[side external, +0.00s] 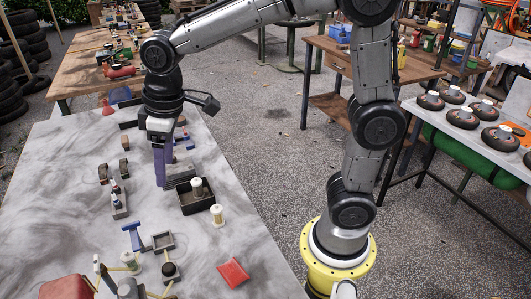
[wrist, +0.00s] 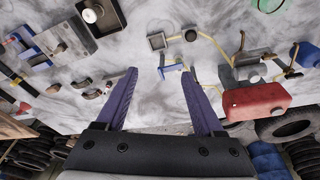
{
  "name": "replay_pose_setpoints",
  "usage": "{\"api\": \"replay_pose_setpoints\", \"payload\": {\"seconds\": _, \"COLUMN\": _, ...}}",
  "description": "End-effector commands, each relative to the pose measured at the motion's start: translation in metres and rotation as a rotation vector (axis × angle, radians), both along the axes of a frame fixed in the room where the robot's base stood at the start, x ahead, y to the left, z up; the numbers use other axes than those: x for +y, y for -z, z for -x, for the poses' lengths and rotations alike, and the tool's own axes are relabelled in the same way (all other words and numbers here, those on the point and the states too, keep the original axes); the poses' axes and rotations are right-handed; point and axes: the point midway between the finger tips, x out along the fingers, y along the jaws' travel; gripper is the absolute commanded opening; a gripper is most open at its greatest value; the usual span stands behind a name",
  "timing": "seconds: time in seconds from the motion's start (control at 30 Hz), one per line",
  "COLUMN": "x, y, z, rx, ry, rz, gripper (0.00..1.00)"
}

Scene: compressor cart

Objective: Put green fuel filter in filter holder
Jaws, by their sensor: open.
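My gripper (side external: 162,183) has purple fingers pointing down over the grey table, just left of a dark tray (side external: 189,211). In the wrist view my gripper (wrist: 159,74) is open, with nothing between the fingers. A white-topped cylinder (side external: 197,188) stands in the dark tray; it also shows in the wrist view (wrist: 89,15). A pale cylinder with yellowish-green bands (side external: 217,216) stands upright beside the tray, apart from my gripper; it may be the green fuel filter. A small grey square frame (side external: 162,241) lies nearer the front; I cannot tell which piece is the filter holder.
A blue stand (side external: 133,235) is beside the square frame. A red cloth-like piece (side external: 233,274) lies near the front right edge. A red tank (wrist: 256,101) and a grey machine (wrist: 250,72) are at the right of the wrist view. Table space left of the small parts is clear.

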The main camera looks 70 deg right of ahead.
Motion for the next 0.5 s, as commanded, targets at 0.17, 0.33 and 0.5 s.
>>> {"api": "replay_pose_setpoints", "payload": {"seconds": 0.17, "x": -0.043, "y": -0.027, "z": 0.069, "rx": -0.104, "ry": 0.142, "rz": -0.035, "gripper": 0.69}}
{"api": "replay_pose_setpoints", "payload": {"seconds": 0.33, "x": -0.07, "y": -0.028, "z": 0.132, "rx": -0.195, "ry": 0.267, "rz": -0.064, "gripper": 0.69}}
{"api": "replay_pose_setpoints", "payload": {"seconds": 0.5, "x": -0.082, "y": -0.016, "z": 0.173, "rx": -0.259, "ry": 0.353, "rz": -0.082, "gripper": 0.69}}
